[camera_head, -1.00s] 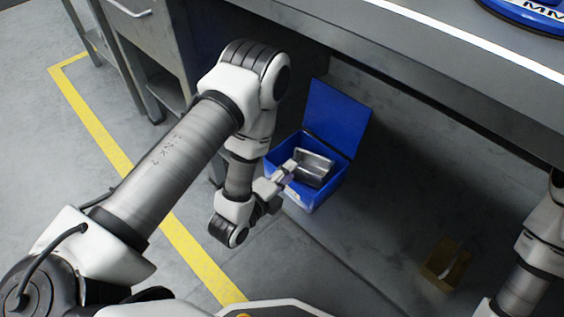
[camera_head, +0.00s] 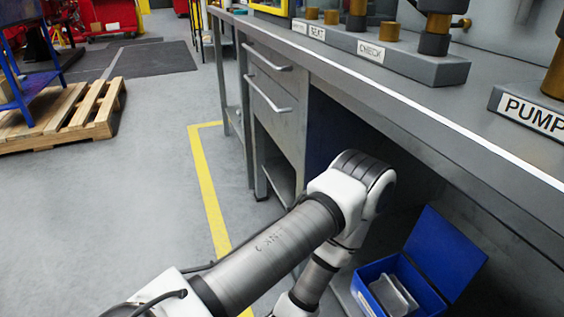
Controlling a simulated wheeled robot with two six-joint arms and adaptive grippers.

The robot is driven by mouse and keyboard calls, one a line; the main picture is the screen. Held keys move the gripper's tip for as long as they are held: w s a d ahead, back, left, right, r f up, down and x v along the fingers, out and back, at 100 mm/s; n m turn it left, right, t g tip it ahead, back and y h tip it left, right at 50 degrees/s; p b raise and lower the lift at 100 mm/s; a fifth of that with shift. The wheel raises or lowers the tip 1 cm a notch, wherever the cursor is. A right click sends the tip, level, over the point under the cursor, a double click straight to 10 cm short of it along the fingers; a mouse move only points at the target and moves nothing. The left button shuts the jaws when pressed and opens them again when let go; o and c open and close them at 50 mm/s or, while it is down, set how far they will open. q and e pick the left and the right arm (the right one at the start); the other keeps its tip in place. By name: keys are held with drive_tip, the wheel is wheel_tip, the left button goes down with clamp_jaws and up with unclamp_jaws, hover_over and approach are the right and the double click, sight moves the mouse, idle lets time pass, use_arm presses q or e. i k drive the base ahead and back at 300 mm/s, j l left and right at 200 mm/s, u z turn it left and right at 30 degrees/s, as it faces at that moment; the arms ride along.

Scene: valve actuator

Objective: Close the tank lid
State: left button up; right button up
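A blue box (camera_head: 366,297) stands under the workbench at the lower right, cut off by the bottom edge. Its hinged blue lid (camera_head: 447,257) stands open, tilted up behind it. A silvery metal piece (camera_head: 404,289) lies inside. I cannot tell whether this box is the tank; no other tank is clear to me here. My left arm reaches in from the bottom, and its forearm bends down just left of the box. The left gripper is out of the picture below. My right gripper is not in view.
The grey workbench (camera_head: 411,108) runs along the right, with labelled brass fittings on top and two drawers (camera_head: 268,85) in its front. A wooden pallet (camera_head: 80,120) lies at the left. The grey floor with a yellow line (camera_head: 208,185) is clear.

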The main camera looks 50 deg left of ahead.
sight(450, 260)
drive_tip(key=k, duration=0.8)
drive_tip(key=i+l+u, duration=0.55)
drive_tip(key=l+u, duration=0.3)
drive_tip(key=l, duration=0.15)
drive_tip(key=i, duration=0.05)
